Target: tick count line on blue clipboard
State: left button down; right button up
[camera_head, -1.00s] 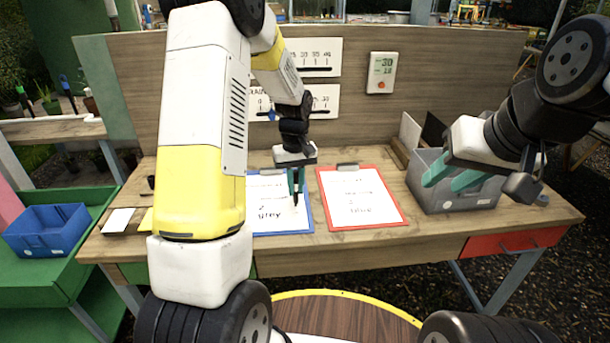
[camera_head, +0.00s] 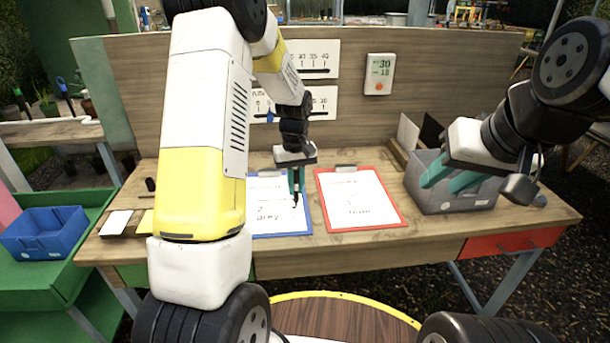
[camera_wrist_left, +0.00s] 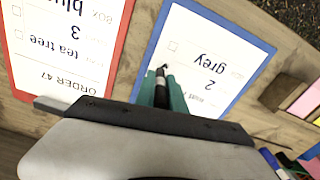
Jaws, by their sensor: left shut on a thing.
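The blue clipboard (camera_head: 283,234) lies on the workbench with a white sheet reading "2 grey". In the left wrist view its sheet (camera_wrist_left: 225,45) shows a small empty box (camera_wrist_left: 173,46) near the edge. My left gripper (camera_head: 297,185) points down over the clipboard's right part. Its teal fingers are shut on a dark pen (camera_wrist_left: 162,85), tip toward the sheet, close to the box but apart from it. I cannot tell whether the tip touches paper.
A red clipboard (camera_head: 400,222) lies close to the right of the blue one. A grey bin (camera_head: 425,205) stands at the bench's right. Number-line cards (camera_head: 313,58) and a display (camera_head: 379,74) hang on the back panel. A blue bin (camera_head: 45,235) stands at left.

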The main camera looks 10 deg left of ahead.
aim_at(295, 171)
pick_arm(q)
jog(key=shift+r, duration=0.1)
jog(key=shift+r, duration=1.4)
